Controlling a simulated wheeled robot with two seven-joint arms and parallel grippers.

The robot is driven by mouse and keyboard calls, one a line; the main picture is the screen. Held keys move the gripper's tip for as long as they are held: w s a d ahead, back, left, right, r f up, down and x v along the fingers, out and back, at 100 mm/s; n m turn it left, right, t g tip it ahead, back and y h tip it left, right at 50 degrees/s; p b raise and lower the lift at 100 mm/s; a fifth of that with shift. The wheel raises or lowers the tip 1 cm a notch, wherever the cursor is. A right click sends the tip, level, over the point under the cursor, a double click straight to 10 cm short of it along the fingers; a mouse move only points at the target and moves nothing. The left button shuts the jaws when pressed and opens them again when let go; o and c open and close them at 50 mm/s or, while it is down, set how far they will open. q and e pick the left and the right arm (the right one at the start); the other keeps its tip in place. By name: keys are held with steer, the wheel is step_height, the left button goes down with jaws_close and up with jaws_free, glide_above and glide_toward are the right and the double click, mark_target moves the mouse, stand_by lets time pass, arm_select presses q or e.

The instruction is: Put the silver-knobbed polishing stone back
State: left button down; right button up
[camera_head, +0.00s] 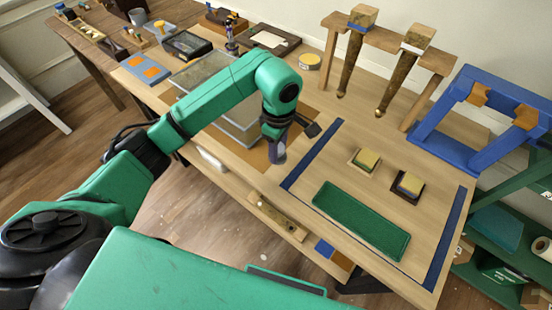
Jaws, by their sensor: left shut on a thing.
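My left gripper (277,134) hangs pointing down over the left part of the bench (440,183), left of the blue-edged area. It is shut on a small grey-purple thing with a pale, silvery lower end, likely the polishing stone (279,153). Its upper part is hidden by the fingers, and I cannot make out its knob clearly. It appears to be held above a brown board (252,157). A wooden rack (392,37) at the back holds two hanging tools, a left one (352,45) and a right one (407,65). My right gripper is not in view.
A blue stand (450,122) is at the right. A clear-topped tray (206,72) lies behind my left arm.

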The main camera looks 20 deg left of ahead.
arm_select(q)
step_height(320, 180, down, 6)
steer(key=shift+s+r+p, duration=0.1)
steer(key=shift+p, duration=0.45)
steer(key=shift+f, duration=0.35)
steer(key=shift+f+b, duration=0.15)
steer(key=shift+b, duration=0.15)
steer(key=shift+c, duration=2)
jaws_free()
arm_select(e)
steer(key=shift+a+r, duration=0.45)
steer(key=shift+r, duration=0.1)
